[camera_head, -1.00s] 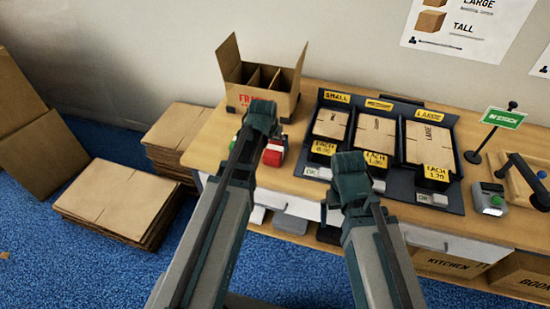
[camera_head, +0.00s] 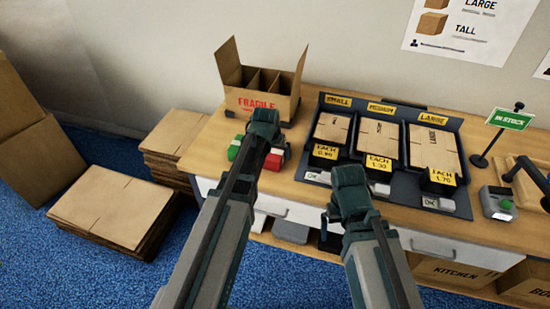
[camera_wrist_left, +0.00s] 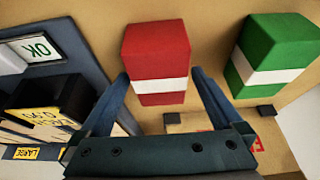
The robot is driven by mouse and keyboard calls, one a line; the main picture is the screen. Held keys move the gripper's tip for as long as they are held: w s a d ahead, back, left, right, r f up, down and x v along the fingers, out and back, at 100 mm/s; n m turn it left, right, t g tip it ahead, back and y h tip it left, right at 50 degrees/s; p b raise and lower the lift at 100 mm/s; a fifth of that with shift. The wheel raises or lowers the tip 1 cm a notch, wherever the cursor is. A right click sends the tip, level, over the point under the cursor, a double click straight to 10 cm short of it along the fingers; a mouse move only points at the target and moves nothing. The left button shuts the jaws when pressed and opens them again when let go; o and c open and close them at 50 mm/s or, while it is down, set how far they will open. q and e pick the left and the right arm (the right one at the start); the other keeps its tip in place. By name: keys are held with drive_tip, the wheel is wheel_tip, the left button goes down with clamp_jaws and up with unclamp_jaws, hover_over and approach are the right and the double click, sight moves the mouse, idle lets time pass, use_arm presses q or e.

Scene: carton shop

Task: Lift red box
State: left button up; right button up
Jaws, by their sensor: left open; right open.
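The red box (camera_head: 273,158) with a white band stands on the wooden counter, in front of the fragile carton. In the head view my left gripper (camera_head: 262,128) hides part of it. In the left wrist view the red box (camera_wrist_left: 156,58) lies just beyond and between the open fingers of my left gripper (camera_wrist_left: 158,88). I cannot tell whether the fingers touch it. My right gripper (camera_head: 348,190) is open and empty, in front of the price trays near the counter's front edge.
A green box (camera_wrist_left: 276,52) with a white band stands beside the red one. The divided fragile carton (camera_head: 258,104) is behind. The tray rack (camera_head: 318,180) with flat cartons is to the right. Flat carton stacks (camera_head: 110,205) lie on the blue floor at left.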

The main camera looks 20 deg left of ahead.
sight(276, 152)
use_arm(q)
drive_tip(key=shift+f, duration=0.25)
drive_tip(key=shift+c, duration=0.2)
idle(0.3)
drive_tip(key=c, duration=1.3)
drive_tip(key=shift+r, duration=0.1)
drive_tip(key=shift+r+p, duration=0.3)
drive_tip(key=shift+r, duration=0.15)
wheel_tip(276, 152, up, 4)
drive_tip(key=p, duration=0.3)
drive_tip(key=shift+s+d+f+p, duration=0.15)
drive_tip(key=shift+f+p, duration=0.05)
drive_tip(key=shift+p, duration=0.1)
drive_tip(key=s+d, duration=0.7)
drive_tip(key=s+d+r+p, duration=0.1)
drive_tip(key=s+d, duration=0.2)
drive_tip(key=d, duration=0.1)
drive_tip(key=shift+s+d, duration=0.2)
drive_tip(key=shift+s, duration=0.15)
